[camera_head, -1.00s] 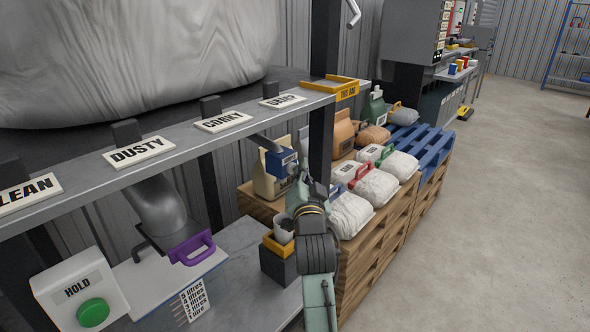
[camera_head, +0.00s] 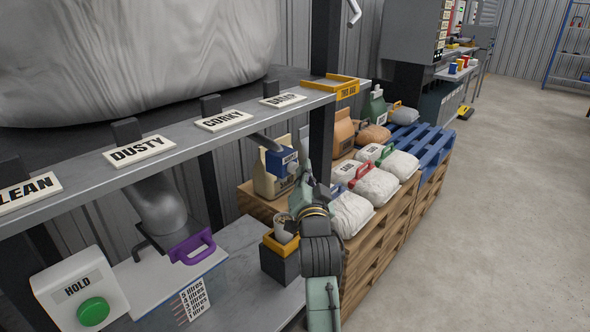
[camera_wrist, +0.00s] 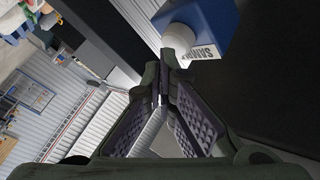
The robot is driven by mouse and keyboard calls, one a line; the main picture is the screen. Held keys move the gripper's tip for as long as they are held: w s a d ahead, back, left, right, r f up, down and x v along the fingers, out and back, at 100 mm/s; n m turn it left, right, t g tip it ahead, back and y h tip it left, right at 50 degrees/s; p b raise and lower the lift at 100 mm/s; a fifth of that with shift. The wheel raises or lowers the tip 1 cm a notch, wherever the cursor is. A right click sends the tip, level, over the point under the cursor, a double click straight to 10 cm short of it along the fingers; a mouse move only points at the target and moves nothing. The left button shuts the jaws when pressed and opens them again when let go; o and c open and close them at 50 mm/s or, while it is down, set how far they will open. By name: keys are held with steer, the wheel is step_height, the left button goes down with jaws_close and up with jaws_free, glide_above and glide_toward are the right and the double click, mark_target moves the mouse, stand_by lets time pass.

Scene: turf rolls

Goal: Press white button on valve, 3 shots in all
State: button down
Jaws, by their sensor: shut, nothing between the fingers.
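The valve (camera_head: 281,164) is a blue box with a white label, on a grey pipe under the shelf. In the wrist view the blue valve (camera_wrist: 212,22) shows its label in part, and the white button (camera_wrist: 180,38) sticks out of it. My gripper (camera_wrist: 164,66) is shut and empty, its tips close to the button; I cannot tell if they touch it. In the head view my gripper (camera_head: 303,180) is just right of the valve and hides the button. A small clear cup (camera_head: 284,228) stands below the valve, with some pale grains seen in it.
Filled bags (camera_head: 352,212) lie on a wooden pallet (camera_head: 375,250) to the right. A shelf (camera_head: 180,140) with name plates runs above. A green HOLD button (camera_head: 93,312) is at lower left.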

steer(key=shift+s+d, duration=0.2)
steer(key=shift+d, duration=0.1)
steer(key=shift+s+d+b, duration=0.2)
steer(key=shift+s+d, duration=0.55)
steer(key=shift+d, duration=0.3)
steer(key=shift+s+d+b, duration=0.15)
steer(key=shift+s+d, duration=0.6)
steer(key=shift+d, duration=0.25)
